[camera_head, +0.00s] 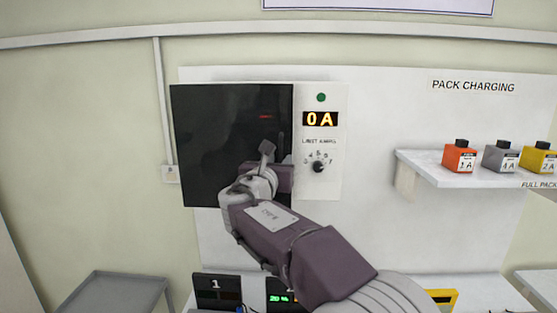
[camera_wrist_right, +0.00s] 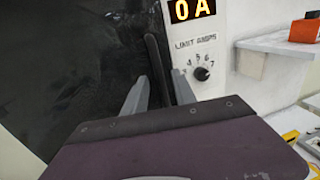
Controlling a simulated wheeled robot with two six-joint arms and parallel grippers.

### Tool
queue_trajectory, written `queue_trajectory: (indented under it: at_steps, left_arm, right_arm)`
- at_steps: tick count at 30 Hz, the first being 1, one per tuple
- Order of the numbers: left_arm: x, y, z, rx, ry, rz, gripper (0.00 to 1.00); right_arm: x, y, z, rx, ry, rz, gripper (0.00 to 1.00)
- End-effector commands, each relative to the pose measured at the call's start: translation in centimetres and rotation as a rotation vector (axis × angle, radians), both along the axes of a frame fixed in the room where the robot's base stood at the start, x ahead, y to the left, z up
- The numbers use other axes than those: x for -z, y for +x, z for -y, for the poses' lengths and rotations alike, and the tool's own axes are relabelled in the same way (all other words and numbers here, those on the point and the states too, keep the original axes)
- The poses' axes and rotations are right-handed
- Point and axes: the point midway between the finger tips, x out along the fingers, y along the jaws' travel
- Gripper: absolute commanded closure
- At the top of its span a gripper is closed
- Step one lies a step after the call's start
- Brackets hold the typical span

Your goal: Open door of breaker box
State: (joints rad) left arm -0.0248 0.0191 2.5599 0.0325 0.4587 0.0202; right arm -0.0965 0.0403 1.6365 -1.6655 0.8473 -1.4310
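The breaker box (camera_head: 333,178) is a white wall panel with a dark, glossy door (camera_head: 215,130) at its left, which looks closed. In the right wrist view, the same door (camera_wrist_right: 75,60) fills the left side, and a black upright handle (camera_wrist_right: 155,65) stands near its right edge. My right gripper (camera_head: 267,150) is in front of the door's lower right part. In the right wrist view, its two grey fingers (camera_wrist_right: 158,90) are apart, one on each side of the handle. Whether they touch it, I cannot tell. My left gripper is not in view.
The box's right side has a 0 A display (camera_head: 320,119), a green light (camera_head: 321,97) and a limit knob (camera_head: 319,166). A white shelf (camera_head: 425,175) with coloured packs is at the right. A grey tray table (camera_head: 118,290) stands at the lower left.

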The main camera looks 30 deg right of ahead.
Motion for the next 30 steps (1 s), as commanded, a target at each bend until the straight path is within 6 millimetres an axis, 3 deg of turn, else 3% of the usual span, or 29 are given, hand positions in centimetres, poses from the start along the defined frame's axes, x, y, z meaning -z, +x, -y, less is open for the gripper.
queue_trajectory:
  at_steps: [1, 4, 5, 30]
  left_arm:
    - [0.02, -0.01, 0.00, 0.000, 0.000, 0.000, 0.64]
    - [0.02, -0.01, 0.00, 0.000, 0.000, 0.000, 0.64]
    - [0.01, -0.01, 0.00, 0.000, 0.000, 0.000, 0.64]
    - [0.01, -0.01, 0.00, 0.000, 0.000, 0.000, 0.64]
  right_arm:
    - [0.00, -0.01, -0.01, 0.000, 0.000, 0.000, 0.70]
    - [0.00, -0.02, -0.02, 0.000, 0.000, 0.000, 0.98]
    - [0.00, -0.03, -0.03, 0.000, 0.000, 0.000, 1.00]
    - [0.04, -0.03, -0.03, 0.001, 0.001, -0.001, 1.00]
